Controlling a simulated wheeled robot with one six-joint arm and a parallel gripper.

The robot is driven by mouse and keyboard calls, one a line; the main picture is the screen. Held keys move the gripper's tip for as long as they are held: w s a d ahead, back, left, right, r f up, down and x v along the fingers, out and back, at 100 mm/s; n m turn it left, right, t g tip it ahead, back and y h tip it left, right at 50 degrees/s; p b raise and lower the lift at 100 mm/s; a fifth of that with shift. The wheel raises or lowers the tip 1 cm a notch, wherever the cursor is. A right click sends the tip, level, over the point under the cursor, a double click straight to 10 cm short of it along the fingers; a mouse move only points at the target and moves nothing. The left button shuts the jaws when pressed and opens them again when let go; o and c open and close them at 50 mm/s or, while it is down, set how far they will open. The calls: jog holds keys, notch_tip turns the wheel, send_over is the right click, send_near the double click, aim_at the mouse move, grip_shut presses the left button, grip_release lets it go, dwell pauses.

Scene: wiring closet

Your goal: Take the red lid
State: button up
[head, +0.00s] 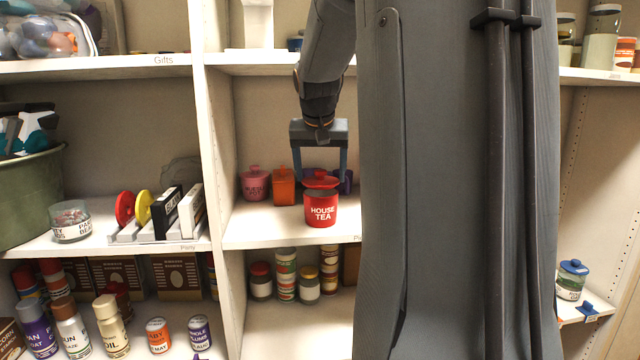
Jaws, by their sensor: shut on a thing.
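A red canister (321,212) labelled "HOUSE TEA" stands upright near the front edge of the middle shelf. Its red lid (320,182) is at the canister's mouth, looking slightly tilted; I cannot tell whether it still touches the rim. My gripper (320,178) points down from above, with one finger on each side of the lid, and is shut on it. My arm hides the shelf to the right.
Behind the canister are a pink pot (256,185), an orange pot (284,187) and partly hidden purple pots. A white upright (208,130) stands to the left. Beyond it, a rack holds red (125,208) and yellow discs. Another shelf board is above.

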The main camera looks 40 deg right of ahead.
jog(key=s+a+r+p, duration=0.1)
jog(key=s+a+p, duration=0.2)
jog(key=s+a, duration=0.9)
jog(key=shift+s, duration=0.6)
jog(key=shift+a, duration=0.1)
